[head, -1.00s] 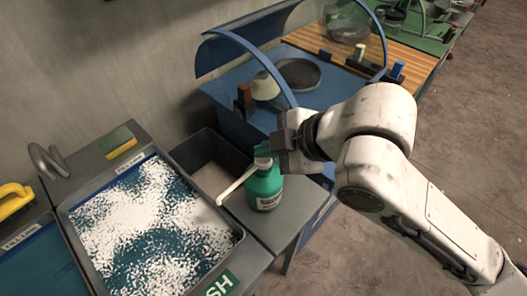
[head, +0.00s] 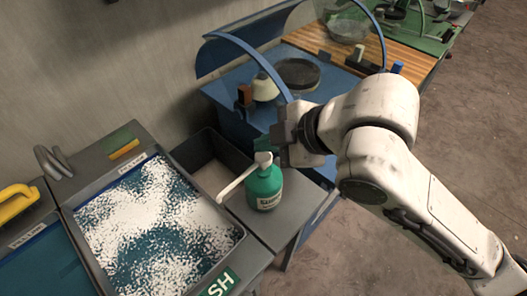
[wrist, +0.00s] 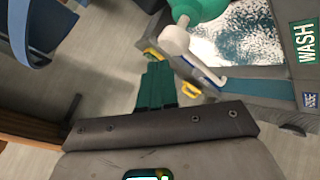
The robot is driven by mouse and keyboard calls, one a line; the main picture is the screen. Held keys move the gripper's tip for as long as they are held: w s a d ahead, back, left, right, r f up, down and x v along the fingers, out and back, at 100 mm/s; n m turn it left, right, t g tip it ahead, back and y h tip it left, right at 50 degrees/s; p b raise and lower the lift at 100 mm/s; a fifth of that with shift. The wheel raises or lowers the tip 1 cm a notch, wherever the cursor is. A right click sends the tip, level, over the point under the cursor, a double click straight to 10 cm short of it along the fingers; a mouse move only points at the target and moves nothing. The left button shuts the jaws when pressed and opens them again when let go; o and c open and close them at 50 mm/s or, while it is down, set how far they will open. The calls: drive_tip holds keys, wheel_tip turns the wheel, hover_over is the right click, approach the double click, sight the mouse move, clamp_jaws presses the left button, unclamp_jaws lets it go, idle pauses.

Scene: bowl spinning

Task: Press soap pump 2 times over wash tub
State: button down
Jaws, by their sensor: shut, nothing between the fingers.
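The soap pump is a green bottle (head: 264,190) with a white head (head: 263,158) and a long white spout pointing left. It stands upright on the grey ledge right of the wash tub. The spout tip is near the tub's right rim. The wash tub (head: 236,243) holds teal water with white foam. My gripper (head: 279,140) is just above and right of the pump head, apparently apart from it. The wrist view shows its green fingers (wrist: 156,84) shut and empty, beside the white pump head (wrist: 175,40). The tub's foam (wrist: 245,40) shows there too.
An empty dark bin (head: 212,160) sits behind the bottle. A yellow-handled brush (head: 17,200) lies far left, near a second tub (head: 40,270). A sponge (head: 124,149) rests behind the wash tub.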

drive_tip(key=shift+r, duration=0.15)
drive_tip(key=shift+r+p, duration=1.85)
drive_tip(key=shift+r, duration=0.55)
